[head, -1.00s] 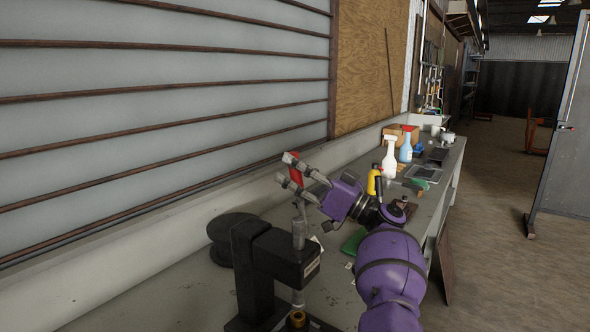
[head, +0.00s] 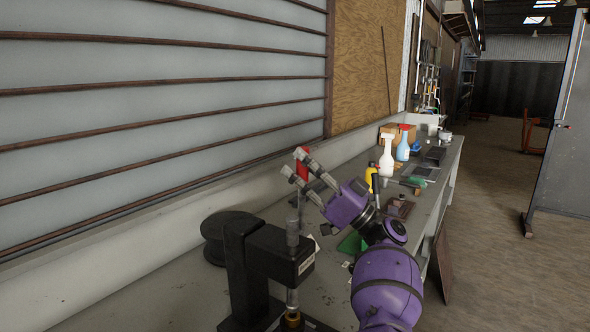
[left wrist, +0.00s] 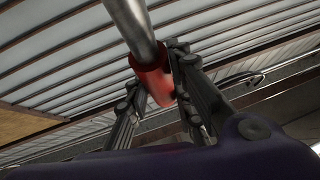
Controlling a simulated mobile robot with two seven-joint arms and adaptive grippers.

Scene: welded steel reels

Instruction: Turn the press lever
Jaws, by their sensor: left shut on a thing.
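The black arbor press (head: 268,248) stands on the bench in the lower middle of the head view. Its lever ends in a red handle (head: 303,165), raised above the press head. My left gripper (head: 295,163), on a purple arm from the lower right, is shut on this handle. In the left wrist view, the grey metal lever rod (left wrist: 132,22) runs down into the red handle (left wrist: 152,80), which sits between the fingers of the left gripper (left wrist: 158,72). My right gripper is not in view.
Further along the bench (head: 130,296) stand a white spray bottle (head: 387,158), a blue spray bottle (head: 403,146), a yellow bottle (head: 371,179) and small boxes. The near left bench top is clear.

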